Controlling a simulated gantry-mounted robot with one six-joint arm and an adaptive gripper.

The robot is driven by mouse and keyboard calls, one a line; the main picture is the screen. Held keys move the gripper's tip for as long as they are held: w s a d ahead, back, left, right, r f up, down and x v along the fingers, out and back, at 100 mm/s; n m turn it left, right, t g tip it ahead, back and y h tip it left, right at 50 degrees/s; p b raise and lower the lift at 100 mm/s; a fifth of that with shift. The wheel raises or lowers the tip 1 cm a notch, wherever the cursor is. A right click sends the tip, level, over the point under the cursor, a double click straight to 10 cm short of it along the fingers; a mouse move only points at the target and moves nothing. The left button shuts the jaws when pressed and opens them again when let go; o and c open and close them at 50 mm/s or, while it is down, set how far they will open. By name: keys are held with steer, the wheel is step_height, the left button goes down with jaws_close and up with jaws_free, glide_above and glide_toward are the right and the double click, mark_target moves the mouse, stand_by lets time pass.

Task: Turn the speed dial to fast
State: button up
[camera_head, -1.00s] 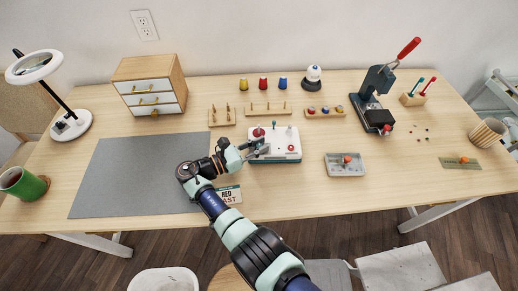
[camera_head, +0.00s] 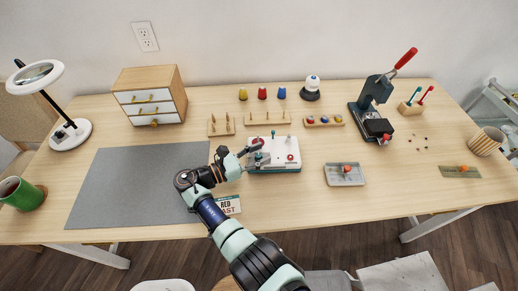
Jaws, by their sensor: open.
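A white control box (camera_head: 283,163) with a teal base sits near the middle of the table. A red knob (camera_head: 257,141) is at its left rear, partly covered by my gripper. A small lever with a teal tip (camera_head: 273,133) stands at its rear, and a small red part (camera_head: 290,157) is on its right. My gripper (camera_head: 257,154) is open at the left side of the box, close to the knob; I cannot tell whether it touches it. A card (camera_head: 228,205) reading "RED" and "FAST" stands in front, partly behind my arm. The dial's setting is too small to read.
A grey mat (camera_head: 130,185) lies to the left. A grey tray (camera_head: 345,180) is to the right of the box. Wooden peg racks (camera_head: 268,118) and coloured spools (camera_head: 262,93) stand behind it. A press with a red handle (camera_head: 375,95) is at the back right.

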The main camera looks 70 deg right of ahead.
mark_target(259, 155)
step_height(259, 155, up, 10)
steer(key=shift+f, duration=0.2)
stand_by(0.5)
